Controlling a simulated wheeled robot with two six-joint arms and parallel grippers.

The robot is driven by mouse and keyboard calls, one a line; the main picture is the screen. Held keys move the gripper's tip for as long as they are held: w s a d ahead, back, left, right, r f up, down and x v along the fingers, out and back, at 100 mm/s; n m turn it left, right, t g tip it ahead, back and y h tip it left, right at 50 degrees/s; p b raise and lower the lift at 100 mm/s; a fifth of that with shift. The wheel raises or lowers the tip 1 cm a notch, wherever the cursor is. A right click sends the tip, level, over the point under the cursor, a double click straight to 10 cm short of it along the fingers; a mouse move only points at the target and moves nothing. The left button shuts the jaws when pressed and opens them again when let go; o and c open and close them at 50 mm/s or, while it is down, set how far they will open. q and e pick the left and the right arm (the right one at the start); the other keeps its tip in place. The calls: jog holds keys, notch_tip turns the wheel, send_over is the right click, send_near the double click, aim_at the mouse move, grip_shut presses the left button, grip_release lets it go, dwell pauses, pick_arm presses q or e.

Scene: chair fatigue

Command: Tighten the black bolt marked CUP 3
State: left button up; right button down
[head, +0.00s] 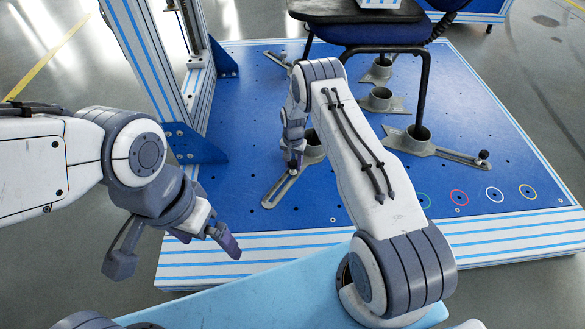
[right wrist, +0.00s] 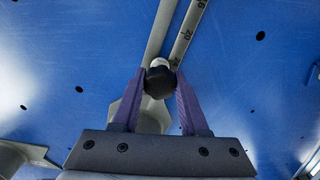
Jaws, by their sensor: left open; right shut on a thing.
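My right gripper (head: 293,158) reaches down to the slotted bracket (head: 279,190) at the front left of the blue platform. In the right wrist view its purple fingers (right wrist: 160,76) are shut on a black bolt (right wrist: 160,84), one finger on each side. The bracket's slotted bar with number marks (right wrist: 186,35) runs beyond the bolt. A metal cup (head: 315,150) stands beside the gripper, partly hidden by my arm. I cannot read any CUP 3 marking. My left gripper (head: 228,240) is open and empty in front of the platform's left front edge.
A chair (head: 375,32) stands on the platform, one leg in the right front cup (head: 417,135). That cup's bracket carries another black bolt (head: 484,155). A striped upright frame (head: 140,50) stands at the left. Coloured rings (head: 495,194) mark the clear front right.

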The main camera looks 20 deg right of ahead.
jog(key=m, duration=0.3)
jog(key=shift+c, duration=2.2)
grip_release()
jog(key=n, duration=0.3)
jog(key=shift+n, duration=0.3)
jog(key=n, duration=0.4)
